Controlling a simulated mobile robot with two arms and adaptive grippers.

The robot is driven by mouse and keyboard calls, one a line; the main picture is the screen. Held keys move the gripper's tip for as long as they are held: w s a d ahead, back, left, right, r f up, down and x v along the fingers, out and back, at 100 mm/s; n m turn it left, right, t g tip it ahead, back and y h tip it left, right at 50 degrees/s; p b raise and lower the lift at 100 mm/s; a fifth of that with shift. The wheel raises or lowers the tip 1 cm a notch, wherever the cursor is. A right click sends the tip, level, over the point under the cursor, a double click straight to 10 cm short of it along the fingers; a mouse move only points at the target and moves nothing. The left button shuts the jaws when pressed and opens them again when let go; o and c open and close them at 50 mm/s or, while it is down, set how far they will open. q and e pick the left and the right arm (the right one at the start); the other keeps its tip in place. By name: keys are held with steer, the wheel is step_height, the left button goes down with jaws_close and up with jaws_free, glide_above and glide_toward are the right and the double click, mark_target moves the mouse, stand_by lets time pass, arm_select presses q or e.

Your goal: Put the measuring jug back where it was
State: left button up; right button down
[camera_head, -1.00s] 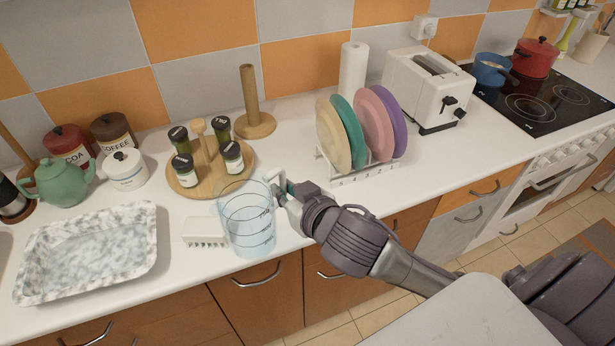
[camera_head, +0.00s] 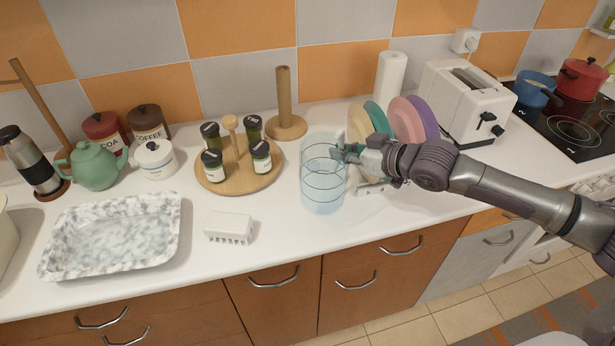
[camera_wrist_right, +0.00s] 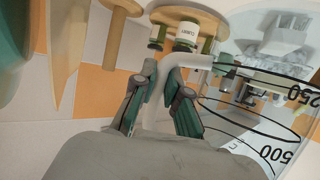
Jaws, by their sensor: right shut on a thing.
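The clear measuring jug (camera_head: 323,190) with dark scale lines is upright over the counter, between the round spice stand and the plate rack. I cannot tell whether its base touches the counter. My right gripper (camera_head: 362,157) comes in from the right and is shut on the jug's handle. In the right wrist view the white handle (camera_wrist_right: 186,60) passes between the fingers (camera_wrist_right: 163,105), and the jug's wall (camera_wrist_right: 245,115) with its numbers fills the right side. The gripper hides part of the plate rack. My left gripper is not in view.
The spice stand (camera_head: 215,180) with jars is left of the jug, and a white brush (camera_head: 229,228) lies front left. Plates (camera_head: 408,120) and a toaster (camera_head: 459,100) are to the right. A wooden holder (camera_head: 286,110) stands behind. The counter in front is clear.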

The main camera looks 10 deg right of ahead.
steer(key=w+a+f, duration=0.1)
steer(key=w+f, duration=0.1)
steer(key=w+a+f+p, duration=0.1)
steer(key=w+a+f, duration=0.1)
steer(key=w+f, duration=0.1)
steer(key=w+a+f+p, duration=0.1)
steer(key=w+f, duration=0.1)
steer(key=f, duration=0.1)
steer(key=shift+w+a+f, duration=0.15)
steer(key=shift+a+f, duration=0.1)
steer(key=shift+a, duration=0.05)
steer(key=shift+f, duration=0.25)
steer(key=shift+f, duration=0.1)
steer(key=shift+f, duration=0.1)
steer(key=c, duration=1.2)
jaws_free()
